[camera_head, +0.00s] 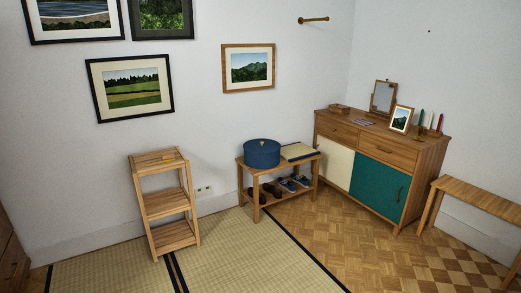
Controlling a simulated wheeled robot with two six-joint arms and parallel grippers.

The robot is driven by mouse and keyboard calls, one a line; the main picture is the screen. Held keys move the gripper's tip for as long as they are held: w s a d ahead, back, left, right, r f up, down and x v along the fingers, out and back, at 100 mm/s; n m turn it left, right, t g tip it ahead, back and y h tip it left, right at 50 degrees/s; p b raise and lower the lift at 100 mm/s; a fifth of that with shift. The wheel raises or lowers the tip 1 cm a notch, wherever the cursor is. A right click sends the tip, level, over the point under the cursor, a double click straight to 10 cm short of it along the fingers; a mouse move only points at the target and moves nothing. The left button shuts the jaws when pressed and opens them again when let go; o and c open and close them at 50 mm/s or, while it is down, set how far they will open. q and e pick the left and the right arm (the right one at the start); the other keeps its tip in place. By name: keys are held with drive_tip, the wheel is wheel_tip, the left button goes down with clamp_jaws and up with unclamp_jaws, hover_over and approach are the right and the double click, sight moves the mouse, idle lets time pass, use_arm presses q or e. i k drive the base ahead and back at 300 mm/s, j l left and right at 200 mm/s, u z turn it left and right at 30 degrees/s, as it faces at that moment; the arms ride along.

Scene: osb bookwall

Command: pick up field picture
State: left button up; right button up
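The field picture (132,88) hangs on the white wall at the left. It has a black frame, a white mat and a print of green and yellow fields with dark trees. It hangs above the small wooden shelf stand (166,204) and below two other black-framed pictures. Neither of my grippers shows in the head view.
A wood-framed mountain picture (248,68) hangs to the right. A low shoe bench (278,176) holds a round blue box (262,153). A sideboard (378,166) fills the corner, with a wooden bench (480,196) at right. The tatami floor (235,260) in front is clear.

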sight(126, 87)
drive_tip(key=i+u, duration=0.1)
drive_tip(key=i, duration=0.7)
drive_tip(key=i+u, duration=0.1)
drive_tip(key=i, duration=0.7)
drive_tip(key=i+l+u, duration=0.1)
drive_tip(key=i, duration=0.7)
drive_tip(key=i+u, duration=0.1)
drive_tip(key=i, duration=0.6)
drive_tip(key=i+l+u, duration=0.15)
drive_tip(key=i, duration=0.55)
drive_tip(key=i+l+u, duration=0.1)
drive_tip(key=i, duration=0.6)
